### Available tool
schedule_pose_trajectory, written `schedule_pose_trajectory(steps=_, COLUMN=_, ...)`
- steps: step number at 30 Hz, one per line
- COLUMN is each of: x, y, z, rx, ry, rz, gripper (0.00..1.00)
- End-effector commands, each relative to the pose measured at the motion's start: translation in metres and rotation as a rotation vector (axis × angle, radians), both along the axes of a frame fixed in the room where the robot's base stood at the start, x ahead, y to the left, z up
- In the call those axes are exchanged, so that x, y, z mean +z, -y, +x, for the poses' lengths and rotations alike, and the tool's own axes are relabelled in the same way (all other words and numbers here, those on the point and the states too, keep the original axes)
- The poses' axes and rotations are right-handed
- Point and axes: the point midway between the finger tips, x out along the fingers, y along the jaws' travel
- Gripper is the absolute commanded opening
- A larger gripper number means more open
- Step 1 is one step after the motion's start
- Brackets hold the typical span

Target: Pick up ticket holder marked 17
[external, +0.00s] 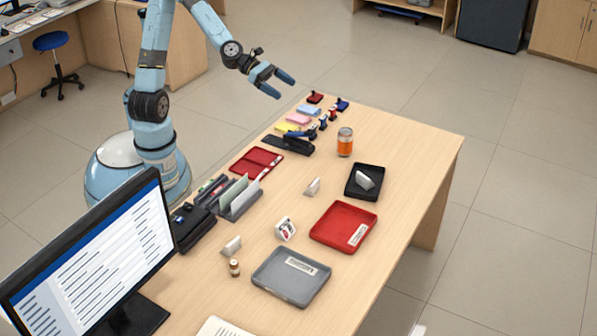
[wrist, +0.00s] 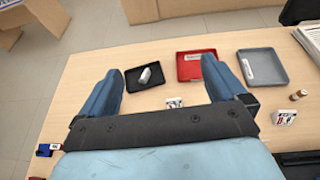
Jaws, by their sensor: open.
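Several small white ticket holders are in view; I cannot read a 17 on any. Another (external: 285,229) stands near the red tray with a dark and red print. A third (external: 232,245) stands by a small bottle, its print showing in the wrist view (wrist: 283,117). One more (external: 365,180) lies in the black tray (external: 378,170), also seen in the wrist view (wrist: 150,75). My gripper (external: 279,85) is open and empty, above the counter's far end.
A red tray (external: 330,236) and a grey tray (external: 270,280) lie along the right side. An orange can (external: 345,141) stands near the black tray. Stamps, note pads, a stapler (external: 290,146) and a file rack (external: 236,210) line the left edge. A monitor (external: 95,260) stands in front.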

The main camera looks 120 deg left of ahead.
Motion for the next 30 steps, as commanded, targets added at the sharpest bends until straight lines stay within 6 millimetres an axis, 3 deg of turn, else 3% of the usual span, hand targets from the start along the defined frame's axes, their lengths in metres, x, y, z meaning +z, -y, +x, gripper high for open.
schedule_pose_trajectory(steps=11, x=-0.098, y=0.005, z=0.000, rx=-0.010, ry=-0.005, rz=-0.003, gripper=0.98)
schedule_pose_trajectory(steps=24, x=-0.244, y=0.004, z=0.000, rx=-0.006, ry=-0.006, rz=-0.007, gripper=0.98)
schedule_pose_trajectory(steps=30, x=-0.299, y=0.002, z=0.000, rx=-0.003, ry=-0.004, rz=-0.005, gripper=0.98)
